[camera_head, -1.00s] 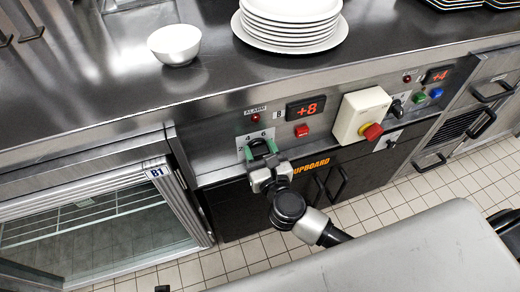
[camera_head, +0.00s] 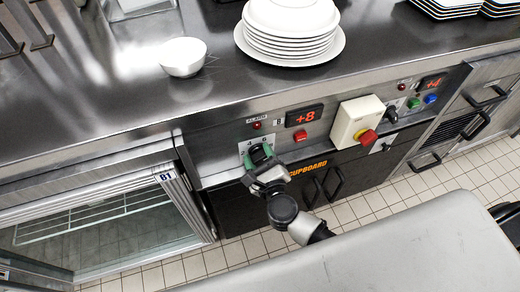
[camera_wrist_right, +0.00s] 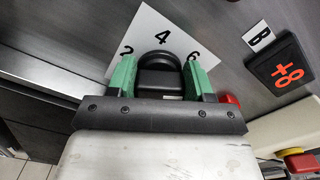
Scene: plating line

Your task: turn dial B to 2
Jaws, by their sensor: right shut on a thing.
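Dial B is a black knob (camera_wrist_right: 160,68) on a white scale plate (camera_wrist_right: 182,42) marked 2, 4 and 6 in the right wrist view. My right gripper (camera_wrist_right: 160,80) has its green fingers on both sides of the knob and is shut on it. In the head view my right gripper (camera_head: 260,158) covers most of the dial. The knob's pointer is hidden, so I cannot tell its setting. The label B (camera_wrist_right: 259,36) and a display reading +8 (camera_wrist_right: 281,67) are to the right of the plate. My left gripper is not in view.
A red button (camera_head: 300,135) is below the display. A cream box (camera_head: 355,118) with a red and yellow knob is farther right. A white bowl (camera_head: 183,57) and stacked plates (camera_head: 290,35) stand on the counter above. A glass-front fridge (camera_head: 95,225) is at the left.

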